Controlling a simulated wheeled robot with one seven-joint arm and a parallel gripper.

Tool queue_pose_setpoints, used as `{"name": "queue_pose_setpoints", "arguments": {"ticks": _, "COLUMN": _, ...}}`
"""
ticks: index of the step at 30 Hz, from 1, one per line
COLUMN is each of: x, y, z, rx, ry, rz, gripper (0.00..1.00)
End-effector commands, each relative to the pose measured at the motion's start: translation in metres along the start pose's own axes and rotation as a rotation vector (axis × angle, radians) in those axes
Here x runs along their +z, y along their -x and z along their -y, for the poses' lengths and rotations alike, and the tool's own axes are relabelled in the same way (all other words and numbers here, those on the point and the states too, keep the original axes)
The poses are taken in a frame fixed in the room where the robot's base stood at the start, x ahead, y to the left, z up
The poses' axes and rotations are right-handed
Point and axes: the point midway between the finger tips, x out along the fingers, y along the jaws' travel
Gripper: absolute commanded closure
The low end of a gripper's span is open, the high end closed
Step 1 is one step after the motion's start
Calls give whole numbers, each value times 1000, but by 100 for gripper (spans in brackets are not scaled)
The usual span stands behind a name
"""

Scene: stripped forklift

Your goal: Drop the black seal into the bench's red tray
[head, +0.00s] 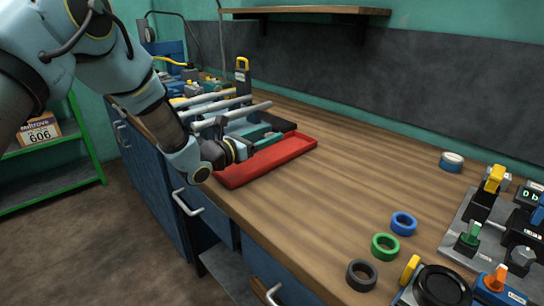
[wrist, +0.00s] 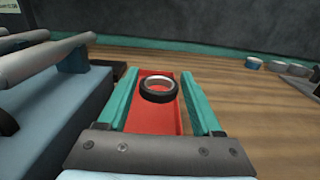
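My gripper (head: 238,152) is at the left end of the red tray (head: 285,158) in the head view. In the wrist view its two teal fingers (wrist: 162,98) are spread apart, with a gap on both sides of a dark ring with a pale inner rim (wrist: 159,89). That ring shows against the red tray floor (wrist: 160,122); I cannot tell whether it rests there or is just above it. It is hidden in the head view. A black ring (head: 361,275) lies on the bench near the front edge, beside a green ring (head: 385,247) and a blue ring (head: 403,223).
Grey bars on a rack (head: 225,103) stand close to the left of my gripper. A pale-topped roll (head: 452,162) sits at the back right. A panel with switches and knobs (head: 455,243) fills the right end. The bench middle (head: 340,170) is clear; a shelf (head: 300,11) hangs above.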

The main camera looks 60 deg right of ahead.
Motion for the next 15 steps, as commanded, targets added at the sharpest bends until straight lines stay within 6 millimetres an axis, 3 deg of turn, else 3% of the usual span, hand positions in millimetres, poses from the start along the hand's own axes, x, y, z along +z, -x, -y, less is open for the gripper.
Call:
{"name": "queue_pose_setpoints", "arguments": {"ticks": 1, "x": 0, "y": 0, "z": 0, "rx": 0, "ry": 0, "rz": 0, "gripper": 27}}
{"name": "queue_pose_setpoints", "arguments": {"ticks": 7, "x": 0, "y": 0, "z": 0, "rx": 0, "ry": 0, "rz": 0, "gripper": 4}}
{"name": "queue_pose_setpoints", "arguments": {"ticks": 15, "x": 0, "y": 1, "z": 0, "rx": 0, "ry": 1, "rz": -1, "gripper": 3}}
